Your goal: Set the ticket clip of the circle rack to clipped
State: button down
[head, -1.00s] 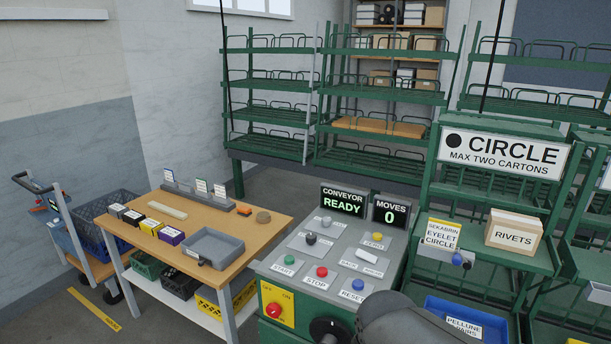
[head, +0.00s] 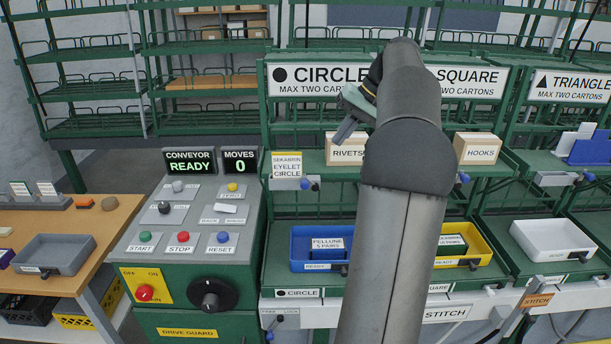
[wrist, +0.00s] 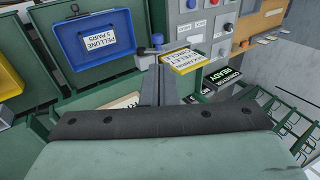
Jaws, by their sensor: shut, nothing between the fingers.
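The circle rack carries a black-on-white CIRCLE sign (head: 318,76). A white and yellow ticket (head: 287,165) stands at the left front of its upper shelf; it also shows in the wrist view (wrist: 188,62). I cannot tell the clip's setting. My gripper (head: 341,134) is shut and empty, above and right of the ticket in the head view. In the wrist view its fingers (wrist: 148,60) appear just below the blue knob (wrist: 157,40), with no clear contact.
A RIVETS carton (head: 346,149) stands right of the ticket, behind my gripper. A blue bin (head: 300,249) sits on the lower shelf. The control console (head: 190,222) is to the left. The SQUARE rack with a HOOKS carton (head: 478,149) is to the right.

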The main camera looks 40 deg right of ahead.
aim_at(308, 183)
jog(key=x, duration=0.4)
jog(key=p+x, duration=0.1)
jog(key=x, duration=0.3)
jog(key=d+x, duration=0.1)
jog(key=x, duration=0.4)
jog(key=shift+f, duration=0.25)
